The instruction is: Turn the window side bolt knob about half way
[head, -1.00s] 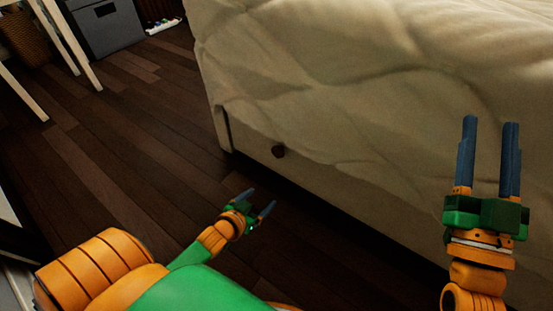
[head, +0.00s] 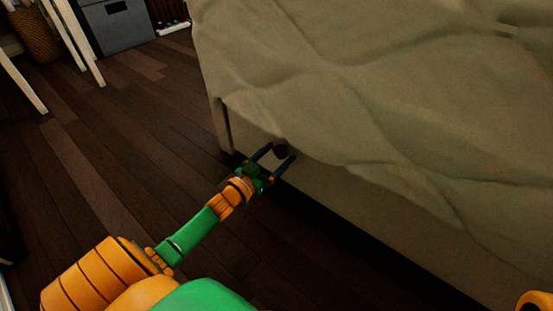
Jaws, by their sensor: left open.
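A small dark round knob (head: 281,147) sticks out from the side of the bed frame, just below the hanging blanket and near the bed's left corner. My left gripper (head: 280,153) is open, with its two fingers pointing at the bed side. In the picture its fingertips lie on either side of the knob. I cannot tell whether they touch it or how deep it sits between them. My right gripper is out of view; only a bit of my orange right arm shows at the lower right corner.
The bed's beige blanket (head: 350,80) hangs over the bed side above the knob. Dark wood floor (head: 120,150) is clear to the left. A grey storage box (head: 116,25), white furniture legs (head: 80,40) and a wicker basket (head: 36,32) stand at the far left.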

